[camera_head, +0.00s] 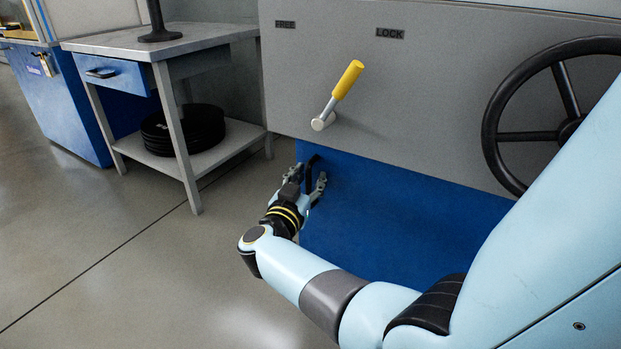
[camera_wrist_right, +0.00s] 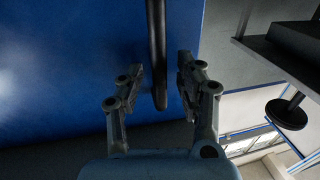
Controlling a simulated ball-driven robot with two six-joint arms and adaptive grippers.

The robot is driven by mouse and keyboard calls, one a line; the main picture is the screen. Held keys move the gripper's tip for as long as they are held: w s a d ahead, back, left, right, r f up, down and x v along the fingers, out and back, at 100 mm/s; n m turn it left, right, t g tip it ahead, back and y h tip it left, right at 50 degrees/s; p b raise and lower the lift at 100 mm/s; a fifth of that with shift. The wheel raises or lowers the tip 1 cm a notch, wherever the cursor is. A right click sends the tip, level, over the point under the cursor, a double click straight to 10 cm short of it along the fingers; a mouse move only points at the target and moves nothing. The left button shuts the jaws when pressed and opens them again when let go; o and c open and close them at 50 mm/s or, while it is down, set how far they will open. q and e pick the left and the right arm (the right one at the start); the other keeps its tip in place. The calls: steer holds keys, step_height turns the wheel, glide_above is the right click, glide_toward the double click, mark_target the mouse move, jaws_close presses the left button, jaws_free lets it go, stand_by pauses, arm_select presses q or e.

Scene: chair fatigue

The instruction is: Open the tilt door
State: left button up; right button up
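The tilt door (camera_head: 400,222) is a flat blue panel below the grey machine front and looks closed. A thin black bar handle (camera_head: 312,160) stands off its upper left part. My right gripper (camera_head: 307,177) is at this handle, one finger on each side. In the right wrist view the dark handle (camera_wrist_right: 156,45) runs between the two open fingers (camera_wrist_right: 161,78), with a visible gap on both sides. The blue door (camera_wrist_right: 60,70) fills the left of that view. My left gripper is not in view.
A yellow-gripped lever (camera_head: 346,80) sits on the grey front between the FREE and LOCK labels, leaning right. A black handwheel (camera_head: 492,125) is at the right. A grey workbench (camera_head: 180,45) stands left, with open floor (camera_head: 120,270) before it.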

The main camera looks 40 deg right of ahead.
jaws_close()
stand_by(0.6)
